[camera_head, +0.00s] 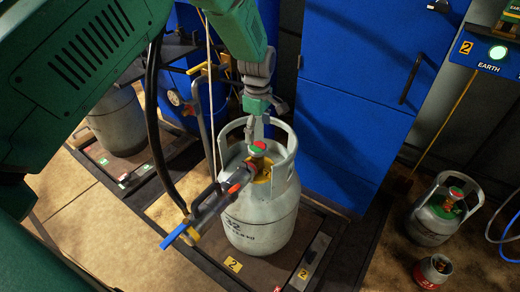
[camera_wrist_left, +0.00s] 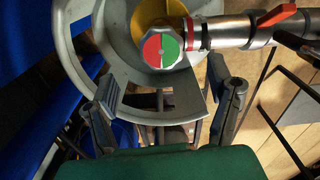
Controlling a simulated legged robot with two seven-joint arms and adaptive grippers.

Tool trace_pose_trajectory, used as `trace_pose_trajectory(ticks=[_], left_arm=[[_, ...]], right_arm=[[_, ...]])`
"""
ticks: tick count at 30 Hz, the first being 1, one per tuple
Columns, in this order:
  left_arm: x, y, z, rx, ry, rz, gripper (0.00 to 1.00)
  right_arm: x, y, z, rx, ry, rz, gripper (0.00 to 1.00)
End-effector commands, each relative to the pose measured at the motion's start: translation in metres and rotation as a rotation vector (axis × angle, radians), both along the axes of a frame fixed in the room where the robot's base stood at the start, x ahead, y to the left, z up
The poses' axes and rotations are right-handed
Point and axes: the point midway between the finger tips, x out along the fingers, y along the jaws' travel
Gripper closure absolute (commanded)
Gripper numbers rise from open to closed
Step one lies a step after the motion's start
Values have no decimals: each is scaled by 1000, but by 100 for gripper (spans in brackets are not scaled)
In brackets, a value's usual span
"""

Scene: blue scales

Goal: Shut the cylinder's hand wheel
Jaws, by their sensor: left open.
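The grey gas cylinder (camera_head: 262,222) stands upright on a scale platform in the head view, with a collar around its top. Its hand wheel (camera_head: 258,148) sits inside the collar; in the wrist view the hand wheel (camera_wrist_left: 160,46) has a red and green face. My left gripper (camera_head: 257,122) reaches down from above, over the wheel. In the wrist view my left gripper (camera_wrist_left: 170,98) has its fingers spread wide, with nothing between them; the wheel shows beyond the fingertips. Whether a fingertip touches the collar (camera_wrist_left: 110,88) is unclear. My right gripper is not visible.
A filling fitting with a blue handle (camera_head: 180,236) and a red lever (camera_wrist_left: 276,16) joins the valve beside the wheel. A dark hose (camera_head: 155,130) hangs left. A blue cabinet (camera_head: 350,90) stands behind. A smaller cylinder (camera_head: 430,222) stands right, on the floor.

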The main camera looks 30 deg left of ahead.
Motion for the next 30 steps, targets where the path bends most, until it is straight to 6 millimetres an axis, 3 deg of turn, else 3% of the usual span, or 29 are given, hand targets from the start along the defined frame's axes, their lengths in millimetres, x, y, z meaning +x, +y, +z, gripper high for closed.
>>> trace_pose_trajectory(ticks=[1,3,9,23,27,30], left_arm=[[-1,1,-16,-1,2,2,25],[-1,1,-30,-1,2,2,25],[0,-1,-56,4,-1,0,25],[0,1,-67,1,-1,0,25],[0,0,-67,2,-1,1,74],[0,0,-67,3,-2,1,76]], right_arm=[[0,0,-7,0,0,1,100],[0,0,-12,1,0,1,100],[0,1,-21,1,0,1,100],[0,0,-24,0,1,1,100],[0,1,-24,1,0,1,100],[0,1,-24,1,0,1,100]])
